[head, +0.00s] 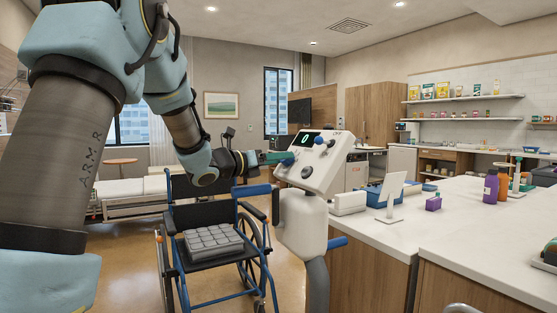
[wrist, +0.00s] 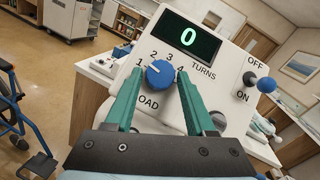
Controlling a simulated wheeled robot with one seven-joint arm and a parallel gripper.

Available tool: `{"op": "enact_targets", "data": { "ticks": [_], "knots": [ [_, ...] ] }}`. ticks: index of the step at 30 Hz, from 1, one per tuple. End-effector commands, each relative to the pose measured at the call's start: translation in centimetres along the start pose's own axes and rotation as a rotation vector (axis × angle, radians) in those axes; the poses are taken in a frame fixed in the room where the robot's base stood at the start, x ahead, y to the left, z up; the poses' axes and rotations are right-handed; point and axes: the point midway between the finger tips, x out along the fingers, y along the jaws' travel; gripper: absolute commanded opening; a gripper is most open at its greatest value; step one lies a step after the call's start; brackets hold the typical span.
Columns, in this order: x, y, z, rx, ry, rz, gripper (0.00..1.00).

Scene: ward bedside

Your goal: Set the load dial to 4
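The white console (head: 325,165) stands on a post, its screen showing a green 0. A pale mark on the dial faces up and left, roughly between 1 and 2. My gripper (wrist: 160,80) has its green fingers on either side of the dial, with narrow gaps seeming to show, so it looks open around it. In the head view, my gripper (head: 277,158) reaches the console's left side.
An OFF/ON switch with a blue ball lever (wrist: 266,85) sits right of the dial. A wheelchair (head: 215,245) holding a grey cushion stands left of the console. A white counter (head: 450,235) with a blue tray and bottles lies to the right.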

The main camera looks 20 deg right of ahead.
Motion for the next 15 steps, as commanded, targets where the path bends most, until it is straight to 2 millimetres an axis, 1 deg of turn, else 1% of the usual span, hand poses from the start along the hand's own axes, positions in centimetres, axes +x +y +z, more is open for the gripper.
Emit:
{"op": "enact_targets", "data": {
  "ticks": [1, 12, 14, 15],
  "knots": [
    [-0.01, 0.0, 0.0, 0.0, 0.0, 0.0, 0.48],
    [-0.02, -0.01, 0.0, 0.0, 0.0, 0.0, 0.07],
    [-0.02, -0.01, 0.0, 0.0, 0.0, 0.0, 0.0],
    [-0.02, -0.01, 0.0, 0.0, 0.0, 0.0, 0.0]
  ]
}}
